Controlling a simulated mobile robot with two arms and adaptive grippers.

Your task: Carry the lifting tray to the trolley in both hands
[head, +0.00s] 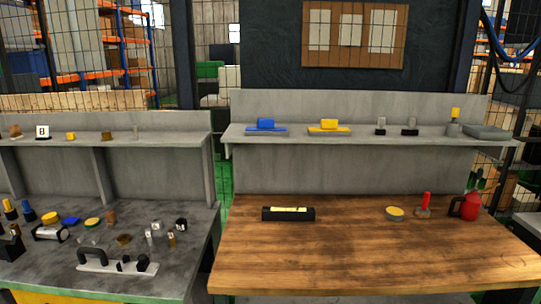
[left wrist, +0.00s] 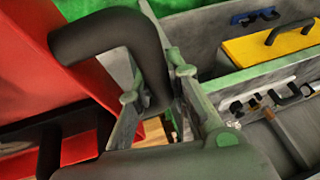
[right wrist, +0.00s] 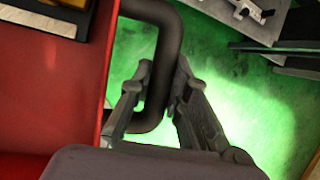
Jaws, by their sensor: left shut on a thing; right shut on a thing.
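The lifting tray shows as a red body with a black bar handle on each side. In the left wrist view its red wall (left wrist: 70,85) fills the left, and my left gripper (left wrist: 157,88) is shut on the black handle (left wrist: 105,32). In the right wrist view the red wall (right wrist: 50,90) is also at left, and my right gripper (right wrist: 158,76) is shut on the other handle (right wrist: 168,38). Neither gripper nor the tray shows in the head view. I cannot make out the trolley for certain in any view.
A wooden-topped bench (head: 340,255) stands ahead at right, with a red can (head: 468,207) at its right end. A grey bench (head: 45,272) at left holds several small parts. Green floor (right wrist: 235,100) shows beside the right gripper. A yellow case (left wrist: 270,50) lies beyond the left gripper.

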